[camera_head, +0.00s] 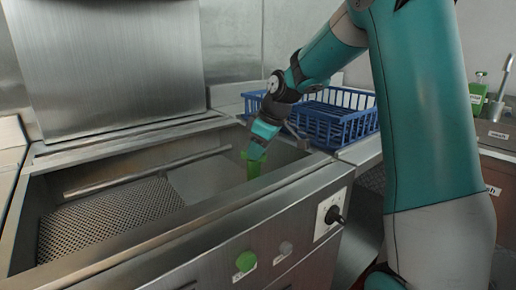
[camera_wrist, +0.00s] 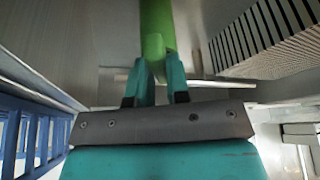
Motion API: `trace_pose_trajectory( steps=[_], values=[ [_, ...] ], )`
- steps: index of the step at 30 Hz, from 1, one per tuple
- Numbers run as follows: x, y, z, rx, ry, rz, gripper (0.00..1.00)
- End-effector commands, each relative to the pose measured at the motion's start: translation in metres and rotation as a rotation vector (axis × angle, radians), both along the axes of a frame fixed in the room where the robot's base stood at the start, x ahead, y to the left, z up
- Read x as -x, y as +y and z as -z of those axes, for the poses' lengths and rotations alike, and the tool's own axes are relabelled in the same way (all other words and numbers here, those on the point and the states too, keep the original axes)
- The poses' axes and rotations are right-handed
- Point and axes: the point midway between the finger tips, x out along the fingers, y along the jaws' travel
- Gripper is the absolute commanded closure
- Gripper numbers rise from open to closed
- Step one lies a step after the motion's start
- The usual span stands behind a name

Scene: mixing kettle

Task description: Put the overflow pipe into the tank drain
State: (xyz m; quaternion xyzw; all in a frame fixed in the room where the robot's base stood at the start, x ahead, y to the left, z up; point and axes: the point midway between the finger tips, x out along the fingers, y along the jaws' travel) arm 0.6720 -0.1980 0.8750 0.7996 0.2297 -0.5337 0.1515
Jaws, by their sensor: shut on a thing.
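The green overflow pipe (camera_head: 253,167) is held in my gripper (camera_head: 257,150) inside the right end of the steel tank (camera_head: 60,216). In the wrist view the pipe (camera_wrist: 156,22) runs up from between the two teal fingers of my gripper (camera_wrist: 159,70), which are shut on it. The pipe's lower end is low in the tank in the head view. The drain cannot be made out, so I cannot tell whether the pipe is in it, above it or beside it.
A perforated plate (camera_head: 110,217) lies in the tank's left part, with a metal bar (camera_head: 150,170) above it. A blue basket (camera_head: 335,116) stands behind the tank's right end. The front panel carries a green button (camera_head: 246,261) and a black switch (camera_head: 334,215). The raised lid (camera_head: 110,60) stands behind.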

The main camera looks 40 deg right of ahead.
Motion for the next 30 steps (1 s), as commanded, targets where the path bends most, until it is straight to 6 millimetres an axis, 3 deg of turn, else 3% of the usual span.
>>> trace_pose_trajectory(
  steps=[27,28,30],
  values=[
    [-0.0002,-0.0001,0.0088,0.001,0.0,0.0,1.0],
    [-0.0001,-0.0001,0.0087,0.001,0.0,0.0,0.81],
    [-0.0001,-0.0001,0.0087,0.001,0.0,0.0,0.65]
  ],
)
